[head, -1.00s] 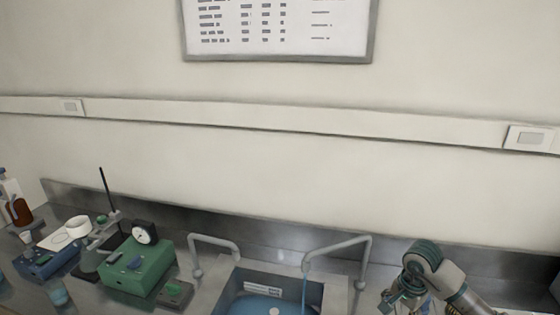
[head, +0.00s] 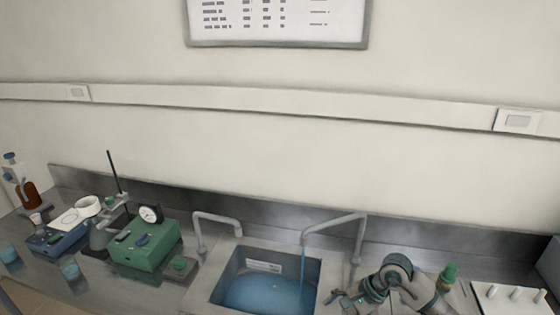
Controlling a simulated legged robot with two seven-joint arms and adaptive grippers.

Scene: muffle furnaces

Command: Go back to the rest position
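Part of my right arm shows at the lower right in the head view, just right of the sink. Its gripper (head: 352,298) is low and small near the sink's right edge, and its fingers are too unclear to tell whether they are open or shut. I see nothing clearly held in it. My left arm and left gripper are not in view.
A sink (head: 225,290) holds blue water, with a stream falling from the right faucet (head: 335,222). A green device with a dial (head: 150,250), a blue device (head: 58,241) and a brown bottle (head: 30,194) stand left. A white board with pegs (head: 512,300) lies right.

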